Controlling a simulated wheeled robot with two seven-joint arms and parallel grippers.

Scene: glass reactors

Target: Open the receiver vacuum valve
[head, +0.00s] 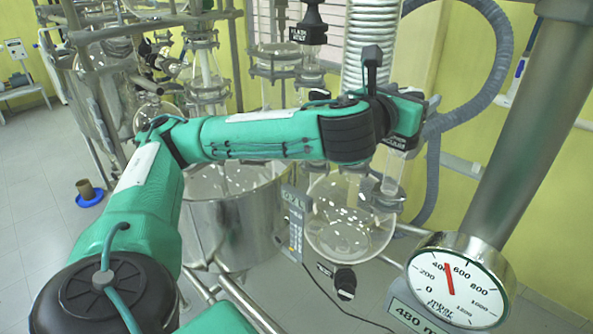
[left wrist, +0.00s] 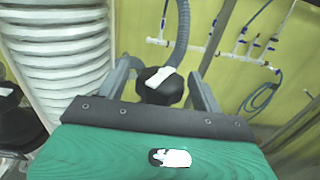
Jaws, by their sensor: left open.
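A black knob (left wrist: 162,88) with a white label sits between the two grey fingers of my left gripper (left wrist: 164,72) in the left wrist view. The fingers are spread, with the knob between them; whether either touches it is unclear. In the head view my left arm reaches across to the right, and its gripper (head: 431,106) is at the glass line beside the white coil. The valve knob is hidden there by the gripper. My right gripper is not in view.
A round glass receiver flask (head: 347,218) hangs below the gripper. A white coil condenser (head: 373,38) stands close to its left, a grey corrugated hose (head: 503,70) to its right. A vacuum gauge (head: 459,282) is at front right. A steel vessel (head: 225,215) stands left.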

